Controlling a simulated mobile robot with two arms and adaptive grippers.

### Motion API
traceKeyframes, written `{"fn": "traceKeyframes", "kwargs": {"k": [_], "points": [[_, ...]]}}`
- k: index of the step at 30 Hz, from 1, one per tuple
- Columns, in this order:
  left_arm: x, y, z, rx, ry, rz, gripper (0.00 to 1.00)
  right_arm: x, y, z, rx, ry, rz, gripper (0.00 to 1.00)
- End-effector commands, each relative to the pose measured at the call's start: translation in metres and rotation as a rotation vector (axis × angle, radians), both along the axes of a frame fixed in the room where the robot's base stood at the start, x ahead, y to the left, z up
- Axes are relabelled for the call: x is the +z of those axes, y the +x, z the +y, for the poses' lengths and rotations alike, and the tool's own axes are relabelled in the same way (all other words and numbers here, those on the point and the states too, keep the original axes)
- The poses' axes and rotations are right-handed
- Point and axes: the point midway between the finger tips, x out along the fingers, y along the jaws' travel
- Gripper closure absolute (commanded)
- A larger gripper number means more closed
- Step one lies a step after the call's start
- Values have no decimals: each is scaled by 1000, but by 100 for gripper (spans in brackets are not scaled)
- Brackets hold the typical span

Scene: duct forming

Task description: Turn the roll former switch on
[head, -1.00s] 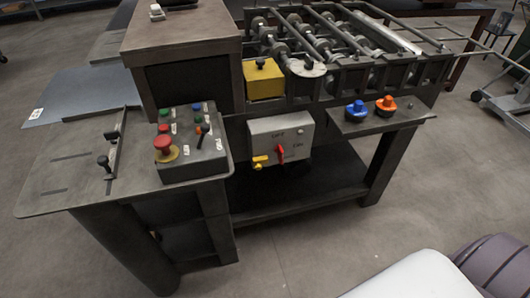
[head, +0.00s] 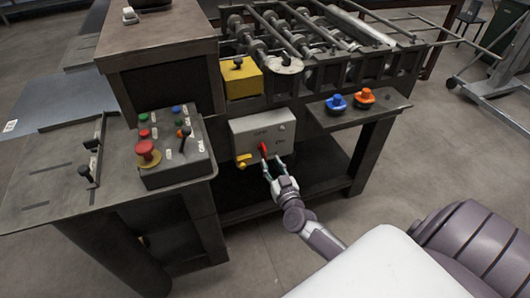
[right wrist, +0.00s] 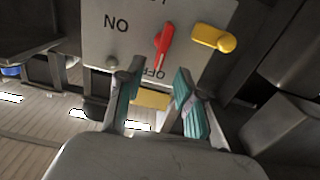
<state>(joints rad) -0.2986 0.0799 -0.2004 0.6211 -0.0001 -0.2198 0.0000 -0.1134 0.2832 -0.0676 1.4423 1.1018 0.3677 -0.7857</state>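The grey switch box (head: 244,136) hangs on the front of the roll former. Its red switch handle (head: 264,149) sits in the middle of the panel, and it also shows in the right wrist view (right wrist: 163,42). There the handle's lower end lies by the partly hidden OFF label; the ON label is to the left. My right gripper (head: 275,164) is just in front of the box, below the handle. In the right wrist view its fingers (right wrist: 157,76) are apart, with the handle's end near the gap between their tips. My left gripper is not in view.
A yellow lever (head: 243,160) is on the box, left of the red handle; it also shows in the right wrist view (right wrist: 213,38). A control box with a red button (head: 148,152) stands left. Blue (head: 337,102) and orange (head: 365,96) knobs sit on the right shelf.

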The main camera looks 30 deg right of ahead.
Motion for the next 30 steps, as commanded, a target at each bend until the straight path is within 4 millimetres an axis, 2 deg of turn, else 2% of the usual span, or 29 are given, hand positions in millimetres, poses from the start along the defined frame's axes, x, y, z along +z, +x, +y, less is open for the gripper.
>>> {"fn": "traceKeyframes", "kwargs": {"k": [3,9,14,22,29,30], "points": [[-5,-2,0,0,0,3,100,-1,25,-6,0,-1,-2,64],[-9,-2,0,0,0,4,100,-1,52,-12,1,-1,-1,64],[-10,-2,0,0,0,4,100,-1,61,-14,0,0,1,64],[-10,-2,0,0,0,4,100,-1,61,-15,0,0,2,64],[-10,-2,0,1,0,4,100,-1,61,-15,0,0,1,100],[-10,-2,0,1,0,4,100,-1,61,-15,0,0,1,100]]}}
